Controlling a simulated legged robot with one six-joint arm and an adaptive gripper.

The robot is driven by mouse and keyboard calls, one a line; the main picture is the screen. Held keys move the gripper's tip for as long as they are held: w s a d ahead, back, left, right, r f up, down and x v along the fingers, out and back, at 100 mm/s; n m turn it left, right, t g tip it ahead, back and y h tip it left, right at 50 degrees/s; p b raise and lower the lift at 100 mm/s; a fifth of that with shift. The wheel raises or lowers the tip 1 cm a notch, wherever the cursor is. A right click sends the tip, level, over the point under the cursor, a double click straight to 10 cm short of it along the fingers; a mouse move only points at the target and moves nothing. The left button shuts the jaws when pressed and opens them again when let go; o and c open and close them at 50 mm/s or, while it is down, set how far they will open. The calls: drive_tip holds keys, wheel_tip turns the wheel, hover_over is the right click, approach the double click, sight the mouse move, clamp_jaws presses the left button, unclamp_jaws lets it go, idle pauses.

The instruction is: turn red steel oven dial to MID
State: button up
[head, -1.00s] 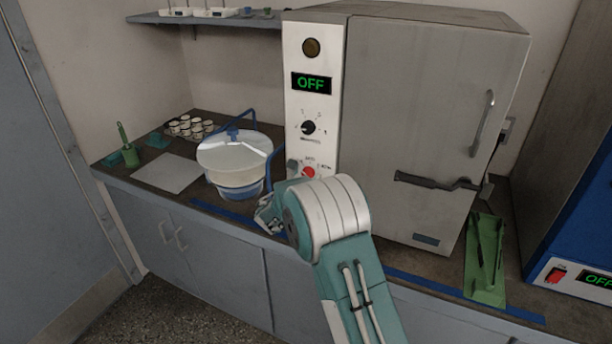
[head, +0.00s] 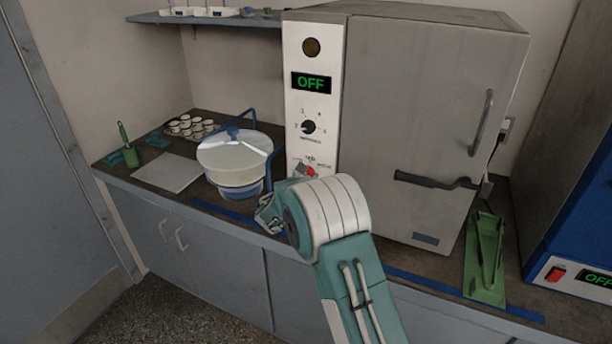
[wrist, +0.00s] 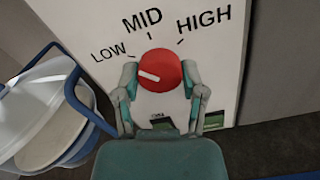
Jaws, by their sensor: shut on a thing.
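The red dial (wrist: 166,64) is on the white panel of the steel oven. Its white pointer line points left, a little below the LOW mark (wrist: 108,53). MID (wrist: 142,20) is printed above the dial and HIGH (wrist: 204,26) to the upper right. My gripper (wrist: 160,73) is shut on the dial, one finger on its left side and one on its right. In the head view the dial (head: 312,172) shows only partly, just above my wrist. The oven display (head: 311,83) reads OFF.
A black knob (head: 309,127) sits higher on the oven panel. A lidded pot (head: 236,158) with blue handles stands close to the left. A green tray (head: 485,262) lies right of the oven, and a blue appliance (head: 580,215) stands at the far right.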

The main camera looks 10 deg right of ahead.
drive_tip(key=m, duration=0.4)
drive_tip(key=shift+w+r+m, duration=0.1)
drive_tip(key=shift+r+m, duration=0.05)
drive_tip(key=shift+m, duration=2.05)
drive_tip(key=o, duration=1.2)
drive_tip(key=shift+d, duration=0.1)
drive_tip(key=shift+c, duration=0.2)
drive_tip(key=v, duration=1.2)
drive_tip(key=shift+w, duration=0.1)
